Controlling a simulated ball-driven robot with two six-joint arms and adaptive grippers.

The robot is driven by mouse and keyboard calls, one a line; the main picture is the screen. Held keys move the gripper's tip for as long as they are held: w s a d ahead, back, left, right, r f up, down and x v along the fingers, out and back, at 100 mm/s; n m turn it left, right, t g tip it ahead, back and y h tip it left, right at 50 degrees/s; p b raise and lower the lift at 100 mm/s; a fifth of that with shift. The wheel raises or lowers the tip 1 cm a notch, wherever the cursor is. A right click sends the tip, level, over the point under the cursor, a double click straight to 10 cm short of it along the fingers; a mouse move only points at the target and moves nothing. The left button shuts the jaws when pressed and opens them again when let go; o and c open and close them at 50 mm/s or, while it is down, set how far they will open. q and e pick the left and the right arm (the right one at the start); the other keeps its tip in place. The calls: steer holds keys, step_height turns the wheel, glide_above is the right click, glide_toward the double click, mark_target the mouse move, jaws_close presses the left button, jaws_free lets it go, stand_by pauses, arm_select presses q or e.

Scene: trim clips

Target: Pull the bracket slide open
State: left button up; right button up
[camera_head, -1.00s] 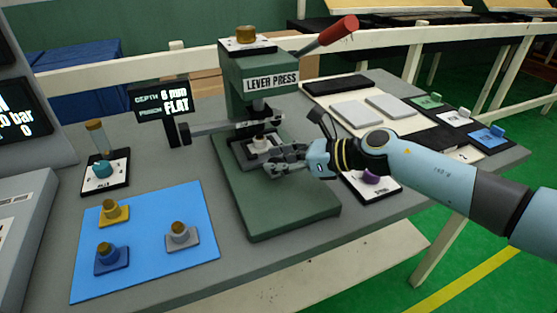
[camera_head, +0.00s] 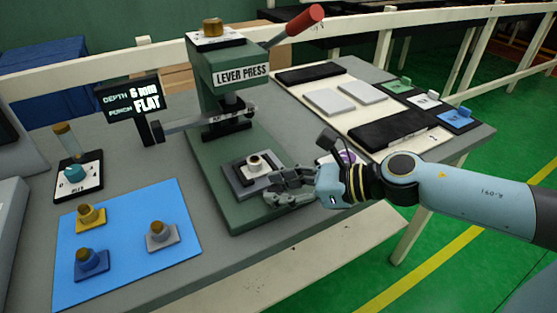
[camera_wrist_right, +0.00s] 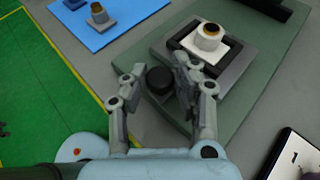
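The green lever press (camera_head: 232,140) stands on the table. Its dark bracket slide (camera_head: 236,182) sits forward on the press base, out in front of the punch. A white bracket with a round post (camera_head: 256,166) rests on the slide. My right gripper (camera_head: 272,198) is at the front end of the slide. In the right wrist view, the slide (camera_wrist_right: 232,60), the bracket (camera_wrist_right: 207,40) and a round black knob (camera_wrist_right: 160,80) show. The knob lies between the fingers of my right gripper (camera_wrist_right: 155,88). The fingers look spread, with a gap on the left side. My left gripper is not in view.
A blue mat (camera_head: 125,250) with several coloured clips lies at the left. A red-handled lever (camera_head: 303,20) rises from the press. Trays and coloured cards (camera_head: 457,118) lie at the right.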

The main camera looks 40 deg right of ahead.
steer(key=o, duration=0.4)
steer(key=v, duration=0.7)
steer(key=shift+s+d, duration=0.15)
steer(key=shift+s, duration=0.05)
stand_by(0.4)
